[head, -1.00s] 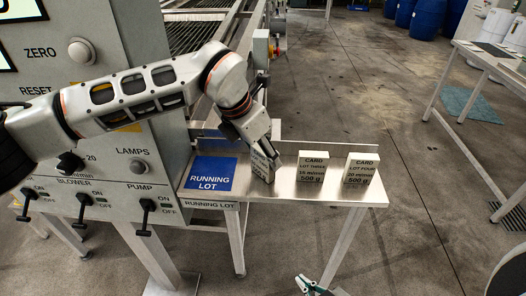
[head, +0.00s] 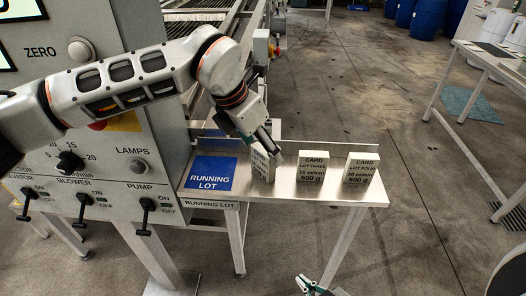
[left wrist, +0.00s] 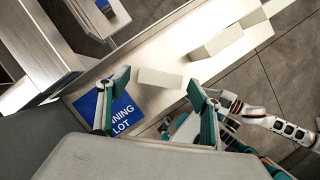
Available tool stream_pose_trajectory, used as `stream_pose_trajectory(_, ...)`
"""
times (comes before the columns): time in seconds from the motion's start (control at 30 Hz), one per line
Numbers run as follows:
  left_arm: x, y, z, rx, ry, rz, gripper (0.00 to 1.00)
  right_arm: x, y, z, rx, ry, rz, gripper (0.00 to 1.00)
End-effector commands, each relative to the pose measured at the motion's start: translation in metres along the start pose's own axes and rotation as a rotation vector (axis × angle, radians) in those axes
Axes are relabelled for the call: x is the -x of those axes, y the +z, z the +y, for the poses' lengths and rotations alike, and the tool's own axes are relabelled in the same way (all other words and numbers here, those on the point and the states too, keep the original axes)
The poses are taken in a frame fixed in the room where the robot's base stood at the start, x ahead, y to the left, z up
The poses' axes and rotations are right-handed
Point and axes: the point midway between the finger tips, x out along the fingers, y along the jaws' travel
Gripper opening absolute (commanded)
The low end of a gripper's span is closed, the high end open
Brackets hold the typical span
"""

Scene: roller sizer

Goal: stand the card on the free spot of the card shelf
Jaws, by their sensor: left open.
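The steel card shelf (head: 225,201) juts out to the right of the control panel. A pale card (head: 262,168) stands on it, between the blue "RUNNING LOT" patch and the lot three card; its print is partly hidden. In the left wrist view the card's top (left wrist: 160,78) shows between the two spread fingers, with gaps on both sides. My right gripper (head: 312,286) is low at the bottom edge, away from the shelf; its jaws are too small to judge.
The lot three card (head: 312,168) and lot four card (head: 361,169) stand in a row to the right. The blue "RUNNING LOT" patch (head: 211,173) is bare. The panel with switches (head: 85,205) borders the shelf's left. A low ledge runs along the shelf's back.

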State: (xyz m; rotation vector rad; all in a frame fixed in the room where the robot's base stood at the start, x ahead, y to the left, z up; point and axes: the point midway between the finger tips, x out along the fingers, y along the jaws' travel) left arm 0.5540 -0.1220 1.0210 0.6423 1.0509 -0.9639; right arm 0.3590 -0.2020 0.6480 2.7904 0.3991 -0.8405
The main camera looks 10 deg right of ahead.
Motion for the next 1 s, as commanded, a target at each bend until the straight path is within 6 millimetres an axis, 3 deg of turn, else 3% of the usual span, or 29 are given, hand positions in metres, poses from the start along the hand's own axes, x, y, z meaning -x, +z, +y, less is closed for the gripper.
stream_pose_trajectory(0.2, 0.047, 0.0, 0.001, -0.001, 0.004, -0.003, 0.65, -0.001, 0.002, 0.0, 0.0, 0.0, 0.0, 0.0)
stream_pose_trajectory(0.43, 0.083, 0.0, 0.001, -0.001, 0.001, -0.001, 0.65, -0.002, 0.004, -0.001, -0.001, -0.001, -0.002, 0.0)
stream_pose_trajectory(0.63, 0.094, 0.0, 0.0, -0.001, 0.001, 0.0, 0.65, -0.002, 0.006, -0.001, -0.001, -0.001, -0.005, 0.0)
stream_pose_trajectory(1.0, 0.095, 0.0, 0.0, -0.001, 0.0, 0.0, 0.65, -0.002, 0.006, -0.001, 0.0, -0.001, -0.006, 0.0)
